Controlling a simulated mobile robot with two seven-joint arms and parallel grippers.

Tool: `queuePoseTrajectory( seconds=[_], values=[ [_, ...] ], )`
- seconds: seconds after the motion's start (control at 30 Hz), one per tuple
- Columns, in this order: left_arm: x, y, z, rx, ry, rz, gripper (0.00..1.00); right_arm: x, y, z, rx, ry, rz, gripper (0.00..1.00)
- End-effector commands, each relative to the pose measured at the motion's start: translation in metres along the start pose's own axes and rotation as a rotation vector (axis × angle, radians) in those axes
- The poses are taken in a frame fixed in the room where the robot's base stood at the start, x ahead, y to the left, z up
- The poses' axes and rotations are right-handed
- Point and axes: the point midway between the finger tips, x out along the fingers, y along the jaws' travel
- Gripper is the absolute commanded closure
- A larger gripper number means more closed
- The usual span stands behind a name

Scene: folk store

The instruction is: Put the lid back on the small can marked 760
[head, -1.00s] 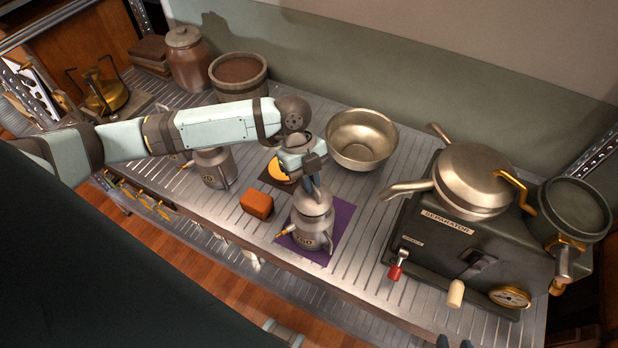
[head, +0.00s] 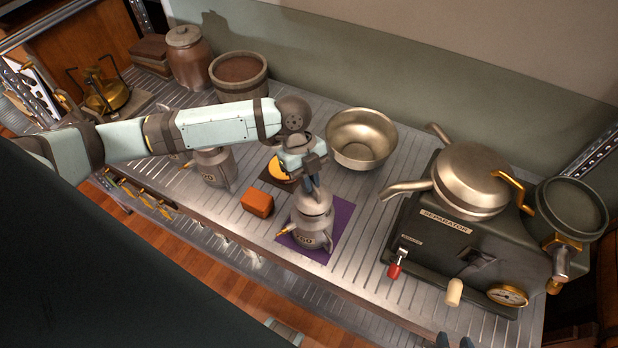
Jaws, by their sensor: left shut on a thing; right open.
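A small metal can (head: 312,232) with a marked band, its digits too small to read surely, stands upright on a purple mat (head: 342,214). My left gripper (head: 313,185) points down over it and is shut on the can's lid (head: 313,200). The lid is at the can's mouth; I cannot tell whether it is fully seated. The fingers partly hide its top. My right gripper (head: 454,342) shows only as two dark fingertips, apart, at the bottom edge.
A similar can (head: 213,167) stands to the left, partly behind my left arm. An orange-brown block (head: 257,204) lies left of the mat. A metal bowl (head: 361,139) is behind. The separator (head: 470,245) fills the right side. The counter's front edge is close.

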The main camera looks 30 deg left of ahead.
Motion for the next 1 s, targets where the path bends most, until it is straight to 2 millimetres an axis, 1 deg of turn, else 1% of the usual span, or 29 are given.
queuePoseTrajectory(
  seconds=[0.17, 0.2, 0.27, 0.3, 0.5, 0.57, 0.6, 0.63, 0.93, 1.0],
  values=[
    [0.0000, 0.0001, -0.0001, 0.000, 0.000, 0.000, 1.00, 0.0000, 0.0001, 0.0001, 0.000, 0.000, 0.000, 0.57],
    [0.0000, 0.0001, -0.0001, 0.000, 0.000, 0.000, 0.84, 0.0000, 0.0001, 0.0001, 0.000, 0.000, 0.000, 0.57],
    [0.0000, 0.0001, -0.0001, 0.000, 0.000, 0.000, 0.70, 0.0000, 0.0001, 0.0001, 0.000, 0.000, 0.000, 0.57],
    [0.0000, 0.0001, -0.0001, 0.000, 0.000, 0.000, 0.61, 0.0000, 0.0001, 0.0001, 0.000, 0.000, 0.000, 0.57],
    [0.0000, 0.0001, -0.0001, 0.000, 0.000, 0.000, 0.61, 0.0000, 0.0001, 0.0002, 0.000, 0.000, 0.000, 0.57],
    [0.0001, 0.0002, 0.0000, 0.000, 0.000, 0.001, 0.48, 0.0000, 0.0001, 0.0002, 0.000, 0.000, 0.000, 0.57],
    [0.0001, 0.0002, 0.0000, 0.000, 0.000, 0.001, 0.38, 0.0000, 0.0001, 0.0003, 0.000, 0.000, 0.000, 0.57],
    [0.0001, 0.0002, 0.0000, 0.000, 0.000, 0.001, 0.36, 0.0000, 0.0001, 0.0003, 0.000, 0.000, 0.000, 0.57],
    [0.0001, 0.0002, 0.0000, 0.000, 0.000, 0.000, 0.36, 0.0001, 0.0001, 0.0003, -0.001, 0.000, 0.000, 0.57],
    [-0.0032, 0.0001, -0.0012, 0.000, 0.000, 0.000, 0.36, -0.0015, 0.0001, -0.0015, -0.002, 0.000, 0.000, 0.57]
  ],
)
